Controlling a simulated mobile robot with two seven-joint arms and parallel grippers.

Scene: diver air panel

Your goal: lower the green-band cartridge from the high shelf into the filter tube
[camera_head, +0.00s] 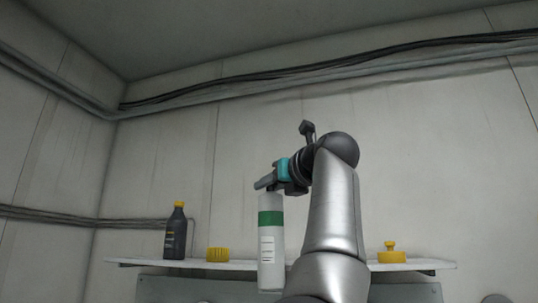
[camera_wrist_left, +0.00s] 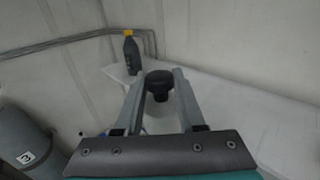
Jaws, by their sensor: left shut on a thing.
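The green-band cartridge (camera_head: 271,243) is a white cylinder with a green band and a printed label. It hangs upright in front of the high shelf (camera_head: 140,262) in the head view. My left gripper (camera_head: 266,184) is shut on its top end. In the left wrist view my left gripper's two fingers (camera_wrist_left: 160,92) reach forward on both sides of a dark round knob (camera_wrist_left: 159,80); the white body below it is mostly hidden. I cannot make out the filter tube for certain. My right gripper is not in view.
A dark bottle with a yellow cap (camera_head: 175,232) and a yellow ribbed cap (camera_head: 217,254) stand on the shelf's left part. A yellow knobbed piece (camera_head: 391,254) sits at its right. A grey cylinder with a label (camera_wrist_left: 22,140) shows at the wrist view's lower left.

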